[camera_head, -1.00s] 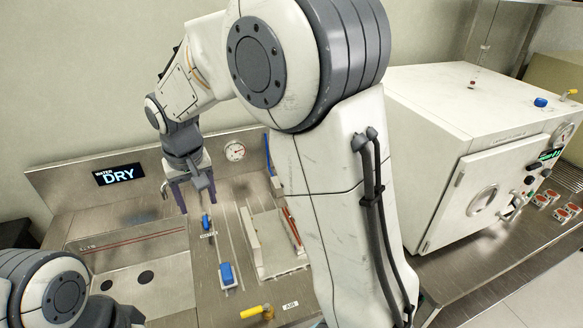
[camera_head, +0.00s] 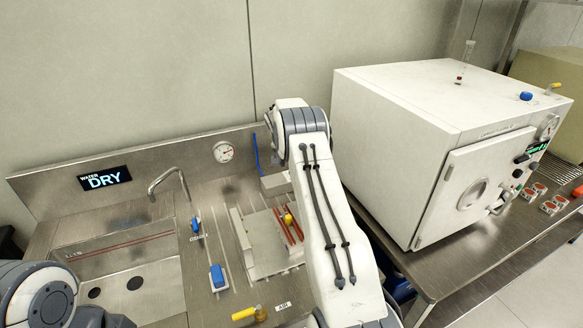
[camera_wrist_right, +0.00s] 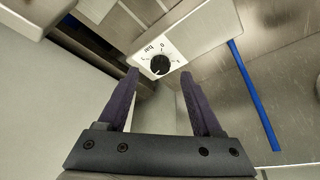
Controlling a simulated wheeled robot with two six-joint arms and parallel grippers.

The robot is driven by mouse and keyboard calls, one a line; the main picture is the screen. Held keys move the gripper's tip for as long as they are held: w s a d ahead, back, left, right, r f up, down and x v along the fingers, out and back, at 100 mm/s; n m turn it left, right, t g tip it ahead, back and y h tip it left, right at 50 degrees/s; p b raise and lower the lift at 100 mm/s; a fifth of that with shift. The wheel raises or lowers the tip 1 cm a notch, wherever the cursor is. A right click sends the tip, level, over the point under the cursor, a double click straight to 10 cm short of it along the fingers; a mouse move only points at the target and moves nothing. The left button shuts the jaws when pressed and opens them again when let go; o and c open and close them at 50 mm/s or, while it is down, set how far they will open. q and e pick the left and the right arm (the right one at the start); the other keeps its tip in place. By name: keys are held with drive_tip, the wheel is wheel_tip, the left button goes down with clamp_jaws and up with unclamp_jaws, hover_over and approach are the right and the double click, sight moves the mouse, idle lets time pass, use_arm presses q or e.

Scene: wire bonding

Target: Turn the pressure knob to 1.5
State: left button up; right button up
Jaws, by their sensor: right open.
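The pressure knob (camera_wrist_right: 160,64) is a small black round knob on a white square dial plate (camera_wrist_right: 148,52) marked "bar" and "0", on a pale box (camera_wrist_right: 195,28). I cannot read its setting for certain. My right gripper (camera_wrist_right: 160,75) is open, with its two dark purple fingers pointing towards the plate. The knob shows between the fingertips, with nothing held; whether either finger touches it is unclear. In the head view my right arm hides its gripper, and I cannot make out the knob. My left gripper is out of view; only part of its arm shows at bottom left.
A round gauge (camera_head: 223,151) is on the steel backsplash. A blue tube (camera_wrist_right: 255,95) runs right of the knob. A sink tap (camera_head: 168,182), blue handle (camera_head: 217,277), yellow-handled valve (camera_head: 249,313) and rail fixture (camera_head: 250,245) occupy the bench. A white oven (camera_head: 400,130) stands right.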

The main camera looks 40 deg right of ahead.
drive_tip(key=shift+p+x, duration=0.35)
drive_tip(key=shift+x, duration=1.55)
clamp_jaws()
